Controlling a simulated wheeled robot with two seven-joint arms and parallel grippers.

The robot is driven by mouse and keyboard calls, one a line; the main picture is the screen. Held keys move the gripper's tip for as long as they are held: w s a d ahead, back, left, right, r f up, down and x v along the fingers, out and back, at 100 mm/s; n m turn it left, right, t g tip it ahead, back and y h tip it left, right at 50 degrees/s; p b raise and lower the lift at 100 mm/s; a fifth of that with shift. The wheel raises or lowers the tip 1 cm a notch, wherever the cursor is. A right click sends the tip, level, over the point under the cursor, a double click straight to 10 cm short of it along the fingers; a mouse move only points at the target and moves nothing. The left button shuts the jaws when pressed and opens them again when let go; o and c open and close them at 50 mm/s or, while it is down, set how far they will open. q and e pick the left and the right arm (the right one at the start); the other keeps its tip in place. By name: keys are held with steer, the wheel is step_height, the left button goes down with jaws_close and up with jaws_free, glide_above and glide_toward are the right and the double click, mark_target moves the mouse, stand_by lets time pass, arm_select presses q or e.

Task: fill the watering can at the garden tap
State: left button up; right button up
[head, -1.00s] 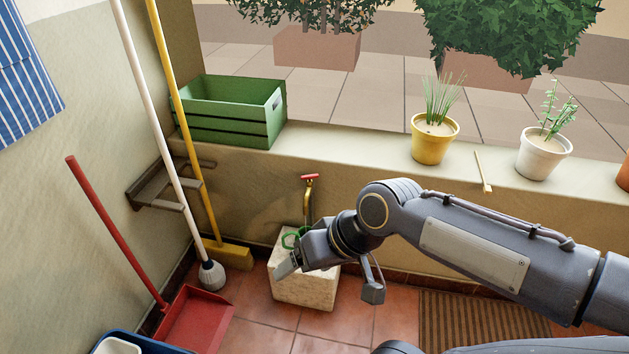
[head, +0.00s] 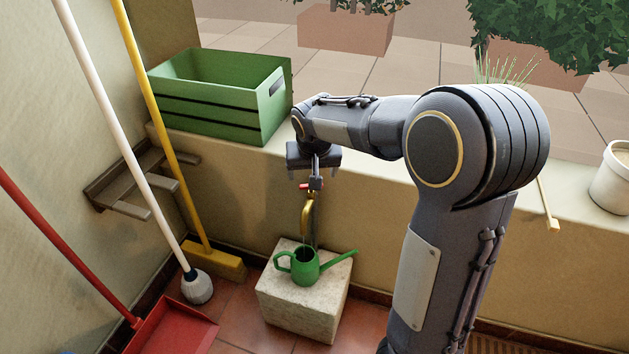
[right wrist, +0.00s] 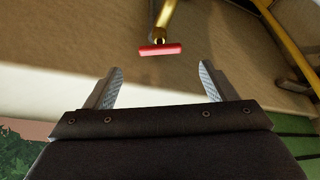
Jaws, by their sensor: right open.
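The green watering can (head: 306,267) stands upright on a pale stone block (head: 306,305), its spout to the right and its handle to the left. The brass garden tap (head: 307,213) is on the low wall just above the can. Its red handle (right wrist: 161,50) shows in the right wrist view ahead of the fingers and between them, apart from both. My right gripper (head: 315,180) is above the tap, close to its handle; in the right wrist view its two fingers (right wrist: 160,85) are spread and empty. In the head view part of the red handle is hidden behind the gripper. My left gripper is not in view.
A green crate (head: 210,110) sits on the wall ledge close to my right wrist. A white-handled mop, a yellow broom (head: 215,258) and a red dustpan (head: 170,328) stand at the left by a small wall rack (head: 118,190). A white pot (head: 612,180) is at the right.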

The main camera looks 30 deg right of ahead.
steer(key=b+x, duration=0.2)
steer(key=x, duration=0.3)
steer(key=shift+f, duration=0.35)
